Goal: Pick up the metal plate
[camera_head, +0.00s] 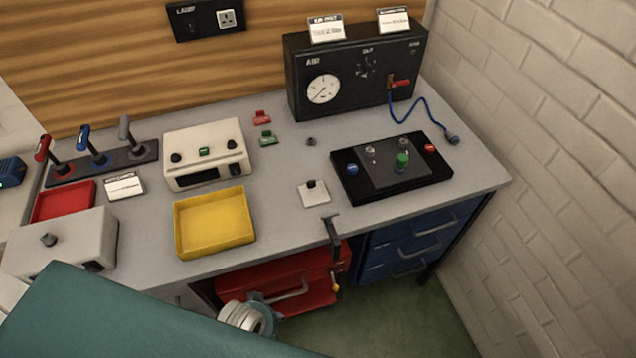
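A small pale square plate (314,198) with a dark knob on it lies flat near the front edge of the grey desktop, left of a black panel. A flat dark grey plate (376,178) lies on the black panel (346,186), with a green knob (402,161) standing on it. I cannot tell for sure which of the two is the metal plate. Neither is touched by a gripper.
A yellow tray (214,222), a cream box (207,150) and a black gauge box (345,90) stand on the desk (275,205). A dark hooked part (332,228) rises at its front edge above a red drawer unit (290,275). A brick wall closes the right side.

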